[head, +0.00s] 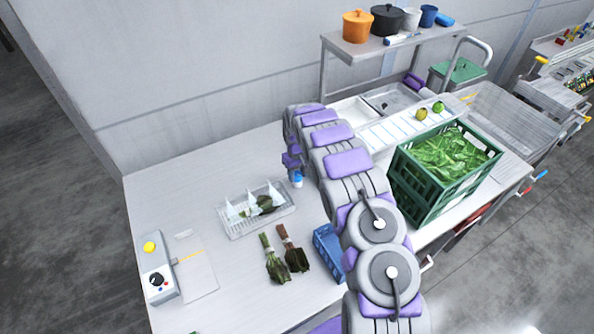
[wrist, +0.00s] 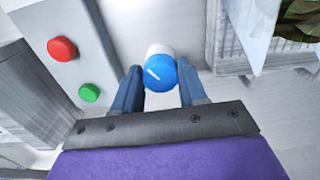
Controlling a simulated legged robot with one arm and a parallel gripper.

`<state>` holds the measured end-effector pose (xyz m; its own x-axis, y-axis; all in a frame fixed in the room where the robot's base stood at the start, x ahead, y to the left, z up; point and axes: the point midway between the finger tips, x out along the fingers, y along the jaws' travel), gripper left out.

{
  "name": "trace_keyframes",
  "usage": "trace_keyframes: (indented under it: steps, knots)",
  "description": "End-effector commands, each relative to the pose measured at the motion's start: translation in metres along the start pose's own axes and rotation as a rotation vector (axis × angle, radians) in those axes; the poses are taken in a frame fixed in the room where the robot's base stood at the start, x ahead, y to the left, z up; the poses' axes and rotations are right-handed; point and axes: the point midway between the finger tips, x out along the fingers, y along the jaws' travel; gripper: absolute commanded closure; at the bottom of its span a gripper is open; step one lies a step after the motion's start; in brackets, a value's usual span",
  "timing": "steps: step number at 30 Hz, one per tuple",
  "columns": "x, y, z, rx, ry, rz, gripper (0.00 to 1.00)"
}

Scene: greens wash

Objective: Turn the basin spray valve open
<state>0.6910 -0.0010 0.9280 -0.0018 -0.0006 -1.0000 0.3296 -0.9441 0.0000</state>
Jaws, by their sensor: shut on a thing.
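A round blue knob (wrist: 161,72) with a white pointer line and a white base sits between my fingertips in the wrist view. It looks like the spray valve. My gripper (wrist: 160,76) is shut on this knob, one blue finger on each side. The white line runs at a slant. In the head view a small blue and white piece (head: 297,181) shows just below the purple end of my arm. My arm hides part of the counter around it. The sink basin (head: 393,98) lies behind my arm.
A panel with red (wrist: 62,48) and green (wrist: 89,93) buttons is left of the knob. A wire-sided tray (head: 256,225) with greens, leaf bundles (head: 275,265), a blue crate (head: 328,247) and a green crate (head: 420,195) of greens surround my arm. The counter's left side has free room.

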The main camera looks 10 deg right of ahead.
Motion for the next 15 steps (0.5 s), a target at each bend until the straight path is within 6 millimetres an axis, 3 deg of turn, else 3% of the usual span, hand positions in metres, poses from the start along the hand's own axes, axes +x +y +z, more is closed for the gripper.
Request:
trace_keyframes:
  steps: [15]
  knots:
    - [-0.0023, 0.0011, -0.0029, -0.183, 0.009, 0.003, 0.89]
